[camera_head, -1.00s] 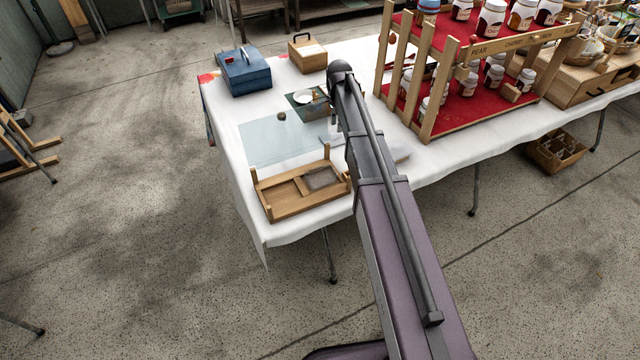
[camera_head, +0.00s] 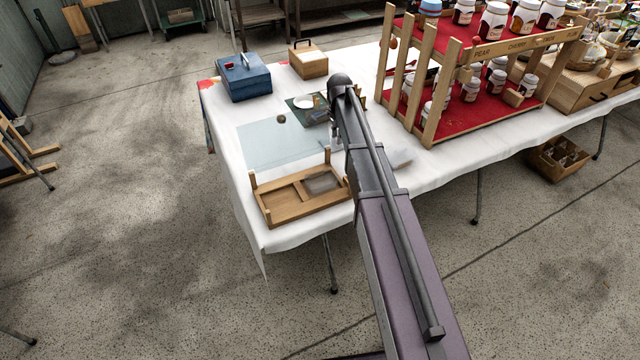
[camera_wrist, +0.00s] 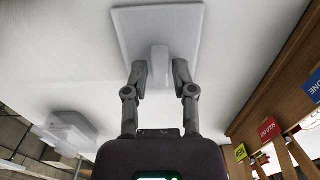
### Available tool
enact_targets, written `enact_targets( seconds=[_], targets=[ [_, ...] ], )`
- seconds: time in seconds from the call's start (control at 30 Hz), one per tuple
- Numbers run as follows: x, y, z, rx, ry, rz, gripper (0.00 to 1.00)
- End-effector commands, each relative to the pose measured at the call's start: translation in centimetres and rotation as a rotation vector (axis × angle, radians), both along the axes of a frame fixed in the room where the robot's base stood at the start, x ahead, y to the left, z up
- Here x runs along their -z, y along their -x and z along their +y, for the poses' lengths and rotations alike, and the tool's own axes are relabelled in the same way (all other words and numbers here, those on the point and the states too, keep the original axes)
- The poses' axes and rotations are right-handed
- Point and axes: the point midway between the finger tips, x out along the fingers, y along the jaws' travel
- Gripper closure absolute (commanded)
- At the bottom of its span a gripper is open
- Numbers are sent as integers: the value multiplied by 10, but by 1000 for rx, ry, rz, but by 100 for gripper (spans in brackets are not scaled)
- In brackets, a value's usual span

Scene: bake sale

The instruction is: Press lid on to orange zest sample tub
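A flat, pale square piece with a small raised block (camera_wrist: 160,55) in its middle, seemingly the lid (camera_wrist: 187,25), lies at the top of the wrist view. My gripper (camera_wrist: 160,66) has its two fingers on either side of that block, with narrow gaps showing, so it looks open around it. A pale, box-like container (camera_wrist: 72,130), perhaps the tub, shows blurred at lower left in the wrist view; I cannot read a label. In the head view, my arm hides the gripper.
The white-clothed table (camera_head: 225,150) carries a wooden tray (camera_head: 275,212), a glassy sheet (camera_head: 262,150), a blue box (camera_head: 247,80) and a wooden box (camera_head: 309,62). A jar rack (camera_head: 430,120) stands close right of my arm. Tags hang along the wooden edge in the wrist view.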

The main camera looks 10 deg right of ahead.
Motion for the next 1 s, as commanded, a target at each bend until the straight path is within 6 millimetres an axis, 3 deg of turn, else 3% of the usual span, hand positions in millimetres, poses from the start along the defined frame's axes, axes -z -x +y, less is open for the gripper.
enact_targets(
  seconds=[0.03, 0.07, 0.37, 1.0],
  targets=[
    [0, 0, 0, 0, 0, 0, 93],
    [0, 0, 0, 0, 0, 0, 100],
    [-3, 0, 0, 0, 0, 0, 100],
    [-38, 0, 0, 0, 0, 0, 100]
  ],
)
